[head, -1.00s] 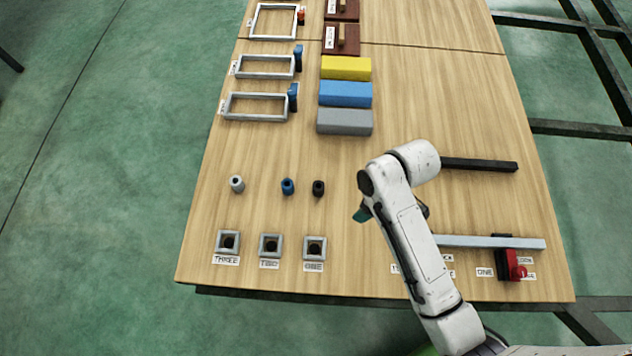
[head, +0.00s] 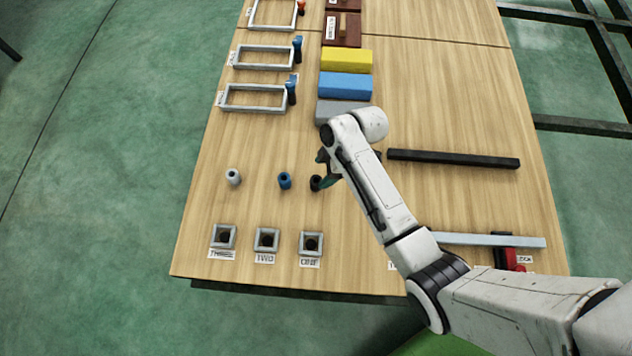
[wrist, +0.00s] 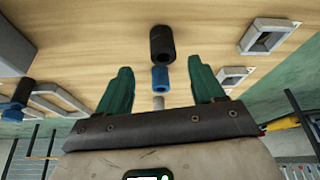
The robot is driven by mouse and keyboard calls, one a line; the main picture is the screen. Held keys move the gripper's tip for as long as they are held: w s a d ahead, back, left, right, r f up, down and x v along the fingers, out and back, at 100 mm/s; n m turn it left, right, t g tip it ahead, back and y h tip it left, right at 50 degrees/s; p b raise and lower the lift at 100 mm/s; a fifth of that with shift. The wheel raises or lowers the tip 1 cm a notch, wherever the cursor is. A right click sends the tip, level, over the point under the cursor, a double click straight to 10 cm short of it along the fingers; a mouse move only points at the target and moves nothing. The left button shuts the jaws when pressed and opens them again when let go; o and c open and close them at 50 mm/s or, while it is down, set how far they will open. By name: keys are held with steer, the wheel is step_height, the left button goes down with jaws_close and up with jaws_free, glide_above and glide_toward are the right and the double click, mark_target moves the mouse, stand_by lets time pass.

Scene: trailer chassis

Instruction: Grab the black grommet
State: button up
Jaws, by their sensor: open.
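The black grommet (head: 316,183) is a short dark cylinder with a hole, standing on the wooden table at the right end of a row of grommets. It also shows in the wrist view (wrist: 162,43), just beyond and between my fingertips. My gripper (head: 322,170) has green fingers and is beside the grommet on its right, partly hidden by my arm in the head view. In the wrist view my gripper (wrist: 158,78) is open, with nothing held between its fingers.
A blue grommet (head: 284,180) and a grey grommet (head: 233,177) stand to the left. Square sockets labelled ONE (head: 311,243), TWO (head: 267,240) and THREE (head: 223,237) sit nearer the front edge. A grey block (head: 330,108) lies behind. Bare table surrounds the grommets.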

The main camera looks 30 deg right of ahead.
mark_target(317, 180)
steer(key=x, duration=0.2)
steer(key=b+x, duration=0.1)
steer(key=x, duration=0.1)
steer(key=shift+s+a+f, duration=0.15)
steer(key=shift+f, duration=0.15)
steer(key=c, duration=1.1)
steer(key=shift+c, duration=0.2)
